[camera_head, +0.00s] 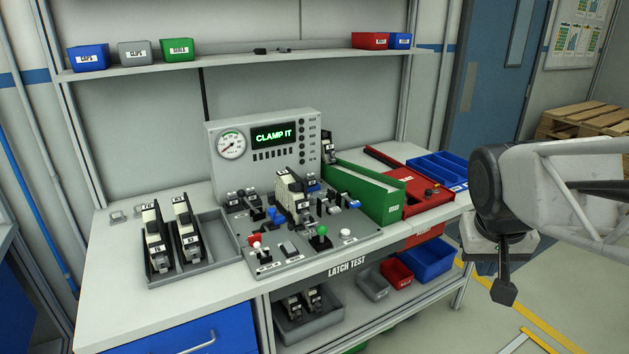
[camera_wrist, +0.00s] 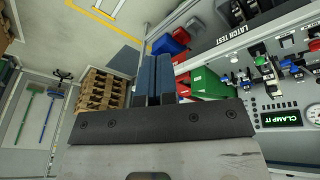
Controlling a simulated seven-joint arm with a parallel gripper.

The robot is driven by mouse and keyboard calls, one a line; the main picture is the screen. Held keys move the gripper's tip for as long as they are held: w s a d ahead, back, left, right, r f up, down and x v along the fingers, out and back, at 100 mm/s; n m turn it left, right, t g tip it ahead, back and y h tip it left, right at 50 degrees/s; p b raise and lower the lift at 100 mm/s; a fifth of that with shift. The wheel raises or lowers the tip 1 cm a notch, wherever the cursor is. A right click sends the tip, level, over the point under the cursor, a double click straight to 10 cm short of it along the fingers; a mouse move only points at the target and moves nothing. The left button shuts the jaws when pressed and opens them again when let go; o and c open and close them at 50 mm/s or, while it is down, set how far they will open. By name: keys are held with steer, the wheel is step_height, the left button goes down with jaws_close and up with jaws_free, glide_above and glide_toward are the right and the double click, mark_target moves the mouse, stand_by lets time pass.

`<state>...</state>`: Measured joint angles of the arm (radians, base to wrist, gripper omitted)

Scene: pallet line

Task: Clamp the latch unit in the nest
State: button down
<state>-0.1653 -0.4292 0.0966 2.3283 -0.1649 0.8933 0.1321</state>
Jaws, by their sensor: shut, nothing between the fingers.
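The latch unit (camera_head: 291,198), cream and black, stands upright in the nest in the middle of the grey test fixture (camera_head: 300,262). Blue-tipped clamp levers (camera_head: 275,214) stand close beside it on the left, and more blue tips show to its right. I cannot tell from this view whether any clamp presses on the unit. The display (camera_head: 273,135) reads "CLAMP IT". My gripper (camera_head: 503,291) is out to the right, beyond the bench's end, far from the fixture. In the wrist view its two dark blue fingers (camera_wrist: 161,80) are together and empty.
A grey tray (camera_head: 205,262) at left holds two more latch units. A green bin (camera_head: 365,195) and a red box (camera_head: 428,200) stand right of the fixture, between it and my gripper. A shelf (camera_head: 250,62) with small bins runs above the bench.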

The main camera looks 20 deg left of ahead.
steer(key=w+a+n+t, duration=0.1)
steer(key=w+a+n, duration=0.1)
steer(key=w+a, duration=1.15)
steer(key=w+a+n+t, duration=0.1)
steer(key=w+a+n, duration=0.1)
steer(key=w+a, duration=1.2)
steer(key=a+f+n+t, duration=0.1)
steer(key=a+f, duration=0.3)
steer(key=a, duration=1)
steer(key=a+f+n+t+y, duration=0.1)
steer(key=a+f, duration=0.4)
steer(key=a, duration=0.9)
steer(key=a+f+n, duration=0.2)
steer(key=a+f, duration=0.2)
steer(key=a, duration=1.1)
steer(key=shift+s+f+t+y, duration=0.15)
steer(key=shift+t+y, duration=0.15)
steer(key=shift+t, duration=0.1)
steer(key=shift+f, duration=0.1)
steer(key=w+d+f, duration=0.1)
steer(key=w+f, duration=0.5)
steer(key=w, duration=0.3)
steer(key=shift+w+d+f, duration=0.35)
